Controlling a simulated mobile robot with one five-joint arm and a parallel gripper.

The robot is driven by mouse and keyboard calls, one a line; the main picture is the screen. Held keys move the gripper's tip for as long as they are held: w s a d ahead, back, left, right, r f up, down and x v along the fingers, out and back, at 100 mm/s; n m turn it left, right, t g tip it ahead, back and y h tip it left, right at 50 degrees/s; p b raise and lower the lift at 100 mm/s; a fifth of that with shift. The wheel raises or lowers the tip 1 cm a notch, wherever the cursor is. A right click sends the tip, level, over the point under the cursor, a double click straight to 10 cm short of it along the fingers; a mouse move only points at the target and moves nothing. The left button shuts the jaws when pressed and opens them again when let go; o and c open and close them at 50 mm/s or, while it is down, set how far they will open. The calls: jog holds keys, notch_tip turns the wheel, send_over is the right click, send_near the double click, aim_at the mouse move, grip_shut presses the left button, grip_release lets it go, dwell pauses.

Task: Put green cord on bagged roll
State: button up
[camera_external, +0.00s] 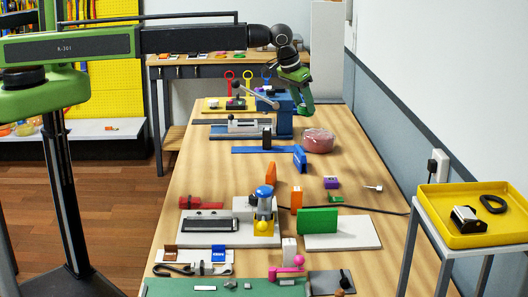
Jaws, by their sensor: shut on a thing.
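The bagged roll (319,141) is a round, pinkish-red bundle in a clear wrap. It lies on the far right part of the wooden bench. My gripper (307,108) points down above the far end of the bench, beside a blue vise and behind the roll in this view, apart from it. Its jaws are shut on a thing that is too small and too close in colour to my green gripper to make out. I cannot pick out the green cord for certain.
The blue vise (284,118) stands left of my gripper. A blue angle piece (300,158) stands nearer than the roll. Orange, purple and green blocks, plates and tools cover the nearer bench (390,185). A yellow tray (470,238) stands at the right. A wall runs along the right side.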

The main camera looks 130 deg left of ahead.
jog(key=shift+s+a+r, duration=0.25)
jog(key=shift+s+a, duration=0.55)
jog(key=shift+s, duration=0.3)
jog(key=b, duration=0.7)
send_near(312, 132)
jog(key=shift+w+a+f, duration=0.35)
jog(key=shift+w+a, duration=0.2)
jog(key=shift+a, duration=0.1)
jog(key=shift+s+a, duration=0.1)
jog(key=shift+a, duration=0.05)
notch_tip(312, 132, down, 4)
jog(key=b, duration=0.4)
jog(key=shift+f, duration=0.2)
jog(key=shift+r, duration=0.3)
jog(key=shift+f, duration=0.2)
jog(key=o, duration=1.4)
jog(key=shift+r, duration=0.1)
